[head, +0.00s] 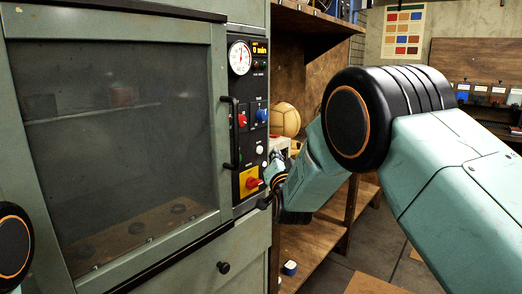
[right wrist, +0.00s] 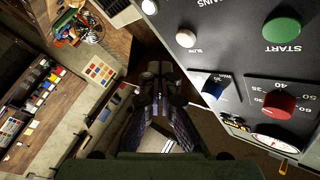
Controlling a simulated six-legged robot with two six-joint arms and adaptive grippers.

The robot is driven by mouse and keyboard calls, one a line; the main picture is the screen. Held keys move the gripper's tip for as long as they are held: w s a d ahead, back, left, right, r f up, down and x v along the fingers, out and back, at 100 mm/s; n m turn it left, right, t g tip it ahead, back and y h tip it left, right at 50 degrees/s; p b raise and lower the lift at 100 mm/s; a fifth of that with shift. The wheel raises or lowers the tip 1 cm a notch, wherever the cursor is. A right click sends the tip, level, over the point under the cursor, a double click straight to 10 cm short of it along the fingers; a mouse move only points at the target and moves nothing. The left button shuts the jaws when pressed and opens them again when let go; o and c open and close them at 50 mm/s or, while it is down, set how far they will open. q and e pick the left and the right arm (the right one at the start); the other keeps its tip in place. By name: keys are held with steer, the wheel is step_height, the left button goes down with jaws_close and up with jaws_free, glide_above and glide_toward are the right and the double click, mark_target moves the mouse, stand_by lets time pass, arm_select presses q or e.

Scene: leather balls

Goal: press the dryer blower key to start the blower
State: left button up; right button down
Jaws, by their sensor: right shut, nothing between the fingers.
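The dryer is a grey-green cabinet (head: 165,240) with a dark window at the left of the head view. Its black control panel (head: 253,110) carries the keys and knobs. Two small white round keys (head: 260,150) sit low on it, and they show in the right wrist view too (right wrist: 185,38).
The right wrist view shows a green START button (right wrist: 283,29), a blue knob (right wrist: 215,87) and a red knob (right wrist: 279,103). A black door handle (head: 234,135) stands out left of the panel. A wooden shelf (head: 310,240) with a leather ball (head: 286,119) stands right of the dryer.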

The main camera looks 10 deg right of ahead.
steer(key=shift+s+d+p, duration=0.2)
steer(key=shift+s+d, duration=0.45)
steer(key=shift+s, duration=0.2)
steer(key=shift+s+d+p, duration=0.15)
steer(key=shift+s+d, duration=0.5)
steer(key=shift+s, duration=0.2)
steer(key=shift+w, duration=0.1)
